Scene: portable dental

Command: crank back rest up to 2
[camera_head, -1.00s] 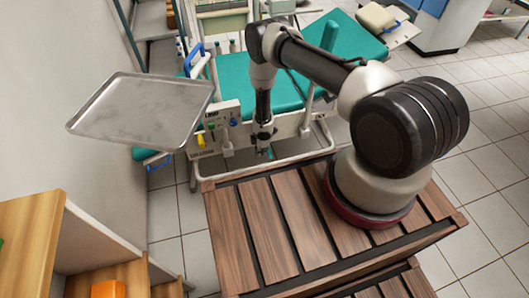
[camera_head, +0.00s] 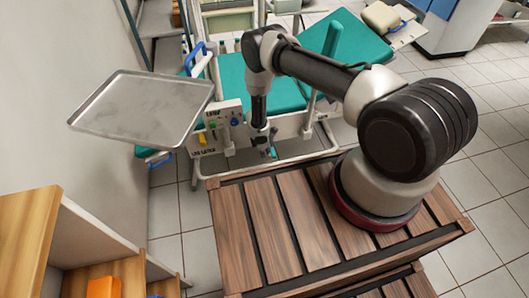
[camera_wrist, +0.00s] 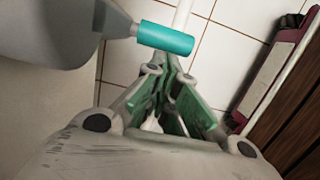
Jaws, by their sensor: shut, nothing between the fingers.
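The teal-padded couch (camera_head: 290,92) stands behind my wooden-slatted top in the head view. A white panel (camera_head: 215,128) with small coloured knobs and markings too small to read is fixed to its near side. My gripper (camera_head: 264,150) points down just right of this panel. In the wrist view my gripper (camera_wrist: 171,68) is shut and empty. A teal cylindrical handle (camera_wrist: 165,37) lies just beyond its fingertips; contact cannot be told. A grey rounded part (camera_wrist: 60,35) adjoins the handle at left. The back rest's setting cannot be read.
A metal tray (camera_head: 145,108) stands left of the panel. White frame bars (camera_head: 290,162) run low beside my gripper. A wooden shelf (camera_head: 25,235) is at lower left. Tiled floor (camera_head: 475,130) is clear at right.

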